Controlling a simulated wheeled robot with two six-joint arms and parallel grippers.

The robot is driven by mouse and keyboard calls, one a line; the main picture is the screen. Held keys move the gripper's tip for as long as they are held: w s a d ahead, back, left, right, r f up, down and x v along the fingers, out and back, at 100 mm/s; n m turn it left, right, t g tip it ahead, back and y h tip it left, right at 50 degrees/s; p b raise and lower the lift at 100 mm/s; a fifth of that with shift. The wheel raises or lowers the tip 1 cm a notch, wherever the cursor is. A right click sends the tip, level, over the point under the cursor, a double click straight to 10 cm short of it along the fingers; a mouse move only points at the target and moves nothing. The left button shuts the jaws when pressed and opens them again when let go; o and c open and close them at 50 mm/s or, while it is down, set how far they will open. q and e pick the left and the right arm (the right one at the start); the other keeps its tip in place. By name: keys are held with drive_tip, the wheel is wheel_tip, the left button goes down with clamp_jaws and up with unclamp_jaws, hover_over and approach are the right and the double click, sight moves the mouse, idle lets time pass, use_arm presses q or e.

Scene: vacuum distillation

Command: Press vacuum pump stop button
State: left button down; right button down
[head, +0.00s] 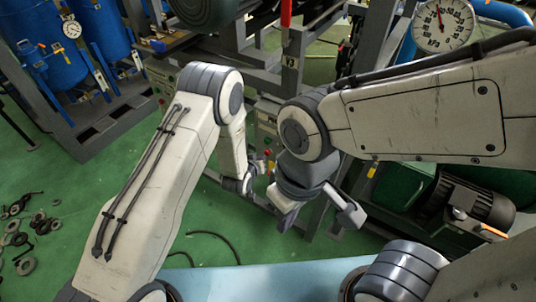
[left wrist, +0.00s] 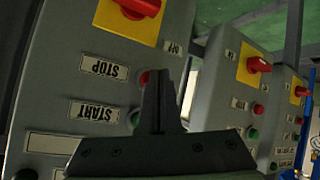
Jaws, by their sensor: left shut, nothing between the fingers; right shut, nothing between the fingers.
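In the left wrist view a grey control panel (head: 268,120) shows upside down, with a STOP label (left wrist: 104,67) and a START label (left wrist: 94,111). A red button (left wrist: 146,77) beside the STOP label is partly hidden by my left gripper's fingers. A green button (left wrist: 135,118) sits beside the START label. My left gripper (left wrist: 166,76) is shut and empty, its tips close to the red button; whether they touch it I cannot tell. In the head view my left gripper (head: 262,164) is at the panel.
The panel has a red rotary switch on a yellow plate (left wrist: 128,20). Similar panels (left wrist: 252,100) stand to the right. In the head view a pump motor (head: 475,203) is at the right and blue tanks (head: 100,30) at upper left. Loose rings (head: 15,238) lie on the green floor.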

use_arm(q)
drive_tip(key=shift+w+d, duration=0.3)
drive_tip(key=shift+w, duration=0.1)
idle(0.7)
drive_tip(key=shift+s+a, duration=0.55)
drive_tip(key=shift+s, duration=0.2)
drive_tip(key=s+a, duration=0.1)
drive_tip(key=s, duration=0.1)
drive_tip(key=s+a, duration=0.2)
idle(0.4)
idle(0.3)
